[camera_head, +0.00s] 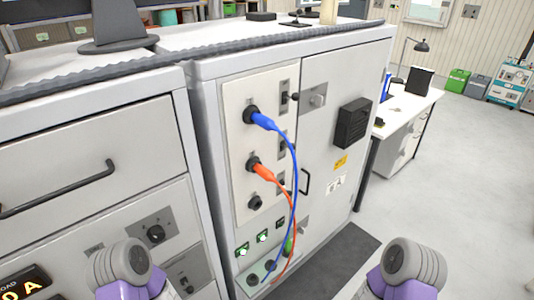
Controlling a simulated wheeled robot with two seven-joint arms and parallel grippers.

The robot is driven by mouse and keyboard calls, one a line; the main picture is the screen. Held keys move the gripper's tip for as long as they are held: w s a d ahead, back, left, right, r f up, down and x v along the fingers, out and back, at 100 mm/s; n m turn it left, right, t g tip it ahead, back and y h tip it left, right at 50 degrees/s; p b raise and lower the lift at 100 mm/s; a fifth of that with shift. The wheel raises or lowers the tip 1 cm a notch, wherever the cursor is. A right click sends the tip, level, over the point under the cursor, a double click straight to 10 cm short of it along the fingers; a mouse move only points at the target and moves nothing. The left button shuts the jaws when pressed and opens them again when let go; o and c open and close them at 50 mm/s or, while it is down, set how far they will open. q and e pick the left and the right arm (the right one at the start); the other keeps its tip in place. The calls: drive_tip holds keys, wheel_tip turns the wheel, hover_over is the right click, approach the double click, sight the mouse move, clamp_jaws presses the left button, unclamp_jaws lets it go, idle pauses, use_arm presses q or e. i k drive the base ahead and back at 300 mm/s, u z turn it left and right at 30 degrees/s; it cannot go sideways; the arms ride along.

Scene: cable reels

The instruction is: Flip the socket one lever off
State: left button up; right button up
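A pale socket panel (233,135) is on the front of the grey cabinet. Its top socket holds a blue plug (263,121), and the middle socket holds an orange plug (262,169). The lowest socket (255,203) is empty. A dark lever (293,97) sits right of the top socket, its knob sticking out; I cannot tell whether it is on or off. The lower levers are partly hidden by the cables. Grey and purple parts of my two arms show at the bottom left and bottom right; neither gripper's fingers are visible.
Blue and orange cables hang down to a lower box (254,279) near lit green indicators (243,250). A drawer unit (95,150) stands to the left. A cabinet door with a handle (305,182) is right of the panel. A white desk (405,112) and open floor lie farther right.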

sight(295, 97)
drive_tip(key=u, duration=2.6)
drive_tip(key=k, duration=1.05)
drive_tip(key=z, duration=1.4)
